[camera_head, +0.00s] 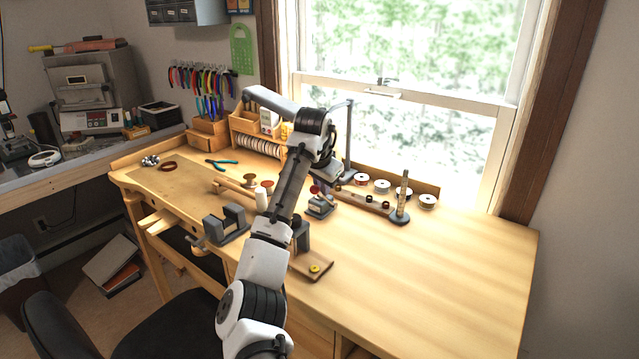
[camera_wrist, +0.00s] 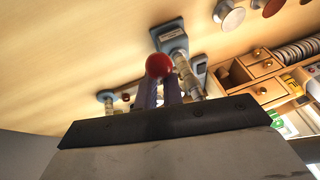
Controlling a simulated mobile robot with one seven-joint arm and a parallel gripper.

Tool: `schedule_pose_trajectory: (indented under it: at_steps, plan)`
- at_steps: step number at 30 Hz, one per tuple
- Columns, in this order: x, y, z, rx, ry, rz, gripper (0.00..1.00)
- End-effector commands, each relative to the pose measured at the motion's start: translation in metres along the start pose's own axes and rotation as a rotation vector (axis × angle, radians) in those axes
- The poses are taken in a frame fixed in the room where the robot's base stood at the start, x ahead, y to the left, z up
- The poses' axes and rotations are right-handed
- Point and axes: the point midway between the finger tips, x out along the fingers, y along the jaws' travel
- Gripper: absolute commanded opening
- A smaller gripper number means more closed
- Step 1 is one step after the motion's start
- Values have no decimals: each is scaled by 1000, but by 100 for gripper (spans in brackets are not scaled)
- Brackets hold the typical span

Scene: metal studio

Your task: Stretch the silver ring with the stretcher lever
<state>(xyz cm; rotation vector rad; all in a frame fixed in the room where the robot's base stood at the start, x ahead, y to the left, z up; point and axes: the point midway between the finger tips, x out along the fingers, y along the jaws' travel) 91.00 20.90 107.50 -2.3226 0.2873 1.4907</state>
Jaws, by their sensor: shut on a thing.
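The ring stretcher (camera_head: 320,208) is a small grey-blue block standing on the bench, right of the picture's middle. Its labelled base (camera_wrist: 172,40) and a stepped metal post (camera_wrist: 186,74) show in the wrist view. A round red lever knob (camera_wrist: 159,66) sits at the ends of my fingers; it also shows in the head view (camera_head: 314,189). My gripper (camera_wrist: 161,86) is shut on the lever just at the knob, above the stretcher; the fingers hide most of the lever. I cannot make out the silver ring clearly in either view.
A wooden strip (camera_head: 361,201) with rings and a stepped mandrel stand (camera_head: 403,197) are to the right. Several wire spools (camera_head: 382,186) line the back edge. A dark block (camera_head: 226,224) and a mallet (camera_head: 235,190) lie left. The bench's right side is clear.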

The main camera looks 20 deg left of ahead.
Motion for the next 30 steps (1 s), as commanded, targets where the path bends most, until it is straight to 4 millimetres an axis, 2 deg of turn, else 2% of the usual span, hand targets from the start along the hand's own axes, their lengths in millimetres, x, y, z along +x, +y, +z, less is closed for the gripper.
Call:
schedule_pose_trajectory:
  at_steps: [3,4,10,18,22,26,30]
  plan:
    - [-4,-4,-4,-3,8,-8,0]
    - [-2,-4,-3,-3,7,-8,3]
    - [-1,-3,-2,-2,4,-6,29]
    - [-1,-2,-2,-1,2,-4,30]
    - [-8,-2,-2,0,4,-4,30]
    - [-27,-1,-2,1,6,-6,30]
    - [-60,-1,-2,0,6,-6,30]
